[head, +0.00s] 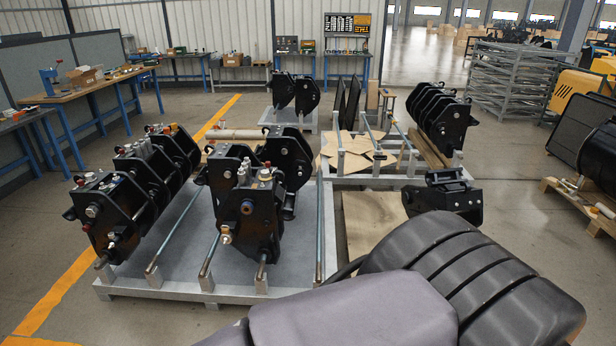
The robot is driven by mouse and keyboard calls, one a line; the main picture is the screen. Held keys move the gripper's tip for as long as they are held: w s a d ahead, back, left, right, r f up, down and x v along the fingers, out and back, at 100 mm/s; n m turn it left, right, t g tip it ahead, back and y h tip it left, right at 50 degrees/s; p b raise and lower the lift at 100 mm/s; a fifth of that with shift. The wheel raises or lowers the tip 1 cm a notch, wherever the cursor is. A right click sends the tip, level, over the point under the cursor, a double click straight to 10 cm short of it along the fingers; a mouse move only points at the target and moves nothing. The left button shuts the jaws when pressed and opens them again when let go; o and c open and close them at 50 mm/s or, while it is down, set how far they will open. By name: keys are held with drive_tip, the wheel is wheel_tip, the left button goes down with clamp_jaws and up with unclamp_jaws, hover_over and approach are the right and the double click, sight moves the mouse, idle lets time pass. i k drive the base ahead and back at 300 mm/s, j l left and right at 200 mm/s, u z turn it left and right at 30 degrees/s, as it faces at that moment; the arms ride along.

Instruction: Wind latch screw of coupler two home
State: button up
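Several black quick couplers stand upright in two rows on a grey steel pallet rack (205,297). The near coupler of the left row (112,215) is at the rack's left front, and the near coupler of the right row (247,208) is right of it. Both have metal fittings on top and round bosses on their faces. More couplers (158,155) stand close behind them. I see no number marks, so I cannot tell which is coupler two. Its latch screw cannot be made out at this size. My gripper is not in view.
A second rack with cardboard sheets (356,150) and black couplers (440,120) stands behind. A black bracket (453,195) lies to the right. Workbenches (90,95) line the left wall. Bare floor lies left of the rack, along a yellow line (60,293).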

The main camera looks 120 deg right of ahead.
sight(264, 173)
drive_tip(key=z, duration=3.6)
drive_tip(key=i+j+z, duration=0.35)
drive_tip(key=i+j, duration=0.45)
drive_tip(key=i, duration=0.5)
drive_tip(key=i+j+z, duration=0.3)
drive_tip(key=i+j, duration=0.85)
drive_tip(key=i+l, duration=0.05)
drive_tip(key=i, duration=0.05)
